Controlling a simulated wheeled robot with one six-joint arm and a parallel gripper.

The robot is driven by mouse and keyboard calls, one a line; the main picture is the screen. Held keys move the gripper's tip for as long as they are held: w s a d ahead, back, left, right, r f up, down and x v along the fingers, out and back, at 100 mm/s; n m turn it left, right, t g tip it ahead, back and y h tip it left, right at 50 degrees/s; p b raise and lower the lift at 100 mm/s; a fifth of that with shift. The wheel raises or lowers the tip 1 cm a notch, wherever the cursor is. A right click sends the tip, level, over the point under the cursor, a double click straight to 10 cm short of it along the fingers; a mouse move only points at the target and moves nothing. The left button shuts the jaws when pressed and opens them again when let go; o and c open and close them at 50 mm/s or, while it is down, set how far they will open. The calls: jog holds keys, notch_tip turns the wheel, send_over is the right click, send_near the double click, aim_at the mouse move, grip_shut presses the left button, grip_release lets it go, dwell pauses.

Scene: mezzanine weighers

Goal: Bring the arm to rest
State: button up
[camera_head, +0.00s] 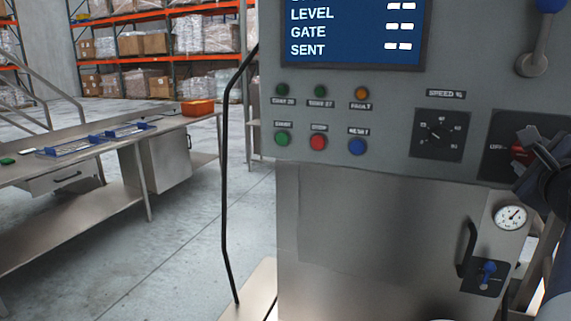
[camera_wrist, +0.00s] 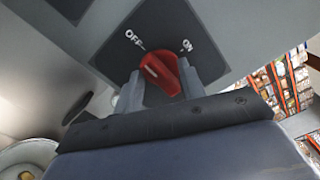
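My gripper (camera_head: 527,155) is at the right edge of the head view, close in front of the machine's switch panel. A red rotary knob (camera_head: 519,153) shows partly behind it. In the wrist view the red knob (camera_wrist: 160,72) sits on a dark plate marked OFF and ON, and its white mark is on the OFF side. The two grey fingers of my gripper (camera_wrist: 160,88) stand apart, one on each side of the knob. The gripper looks open; whether a finger touches the knob is hard to tell.
A steel bench (camera_head: 70,145) stands left, with open floor (camera_head: 185,235) between.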

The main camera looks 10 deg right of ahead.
jog(key=shift+r+m+p, duration=0.1)
jog(key=shift+m+p, duration=0.9)
jog(key=shift+m, duration=0.4)
